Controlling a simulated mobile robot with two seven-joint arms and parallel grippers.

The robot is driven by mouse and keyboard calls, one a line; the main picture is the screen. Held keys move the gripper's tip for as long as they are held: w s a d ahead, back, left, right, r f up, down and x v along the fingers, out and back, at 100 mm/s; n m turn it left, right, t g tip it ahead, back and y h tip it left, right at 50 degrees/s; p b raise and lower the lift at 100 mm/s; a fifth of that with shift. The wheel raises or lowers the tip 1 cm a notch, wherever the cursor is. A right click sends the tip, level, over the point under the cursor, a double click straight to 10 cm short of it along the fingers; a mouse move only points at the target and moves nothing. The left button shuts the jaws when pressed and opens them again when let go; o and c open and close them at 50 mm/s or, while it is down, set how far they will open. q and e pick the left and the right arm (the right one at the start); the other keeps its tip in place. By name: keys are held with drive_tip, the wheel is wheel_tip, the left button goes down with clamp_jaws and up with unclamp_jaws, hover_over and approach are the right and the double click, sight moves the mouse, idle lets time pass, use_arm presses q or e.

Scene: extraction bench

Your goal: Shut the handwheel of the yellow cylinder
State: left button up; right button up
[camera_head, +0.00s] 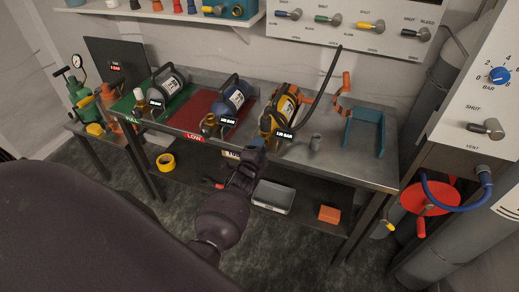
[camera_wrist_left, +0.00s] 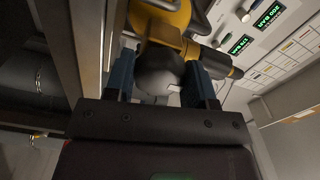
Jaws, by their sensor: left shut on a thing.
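In the head view the left gripper (camera_head: 256,148) reaches up to the bench front at the cylinder's valve, and the handwheel is hidden there. My right gripper is not in view.
A blue cylinder (camera_head: 234,97) lies on the red mat (camera_head: 187,112), and a dark one (camera_head: 170,82) on the green mat (camera_head: 137,106). A grey tray (camera_head: 272,198) is on the shelf below.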

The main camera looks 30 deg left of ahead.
use_arm(q)
drive_tip(key=o, duration=0.9)
drive_tip(key=shift+o, duration=0.2)
drive_tip(key=v, duration=1)
drive_tip(key=shift+s, duration=0.4)
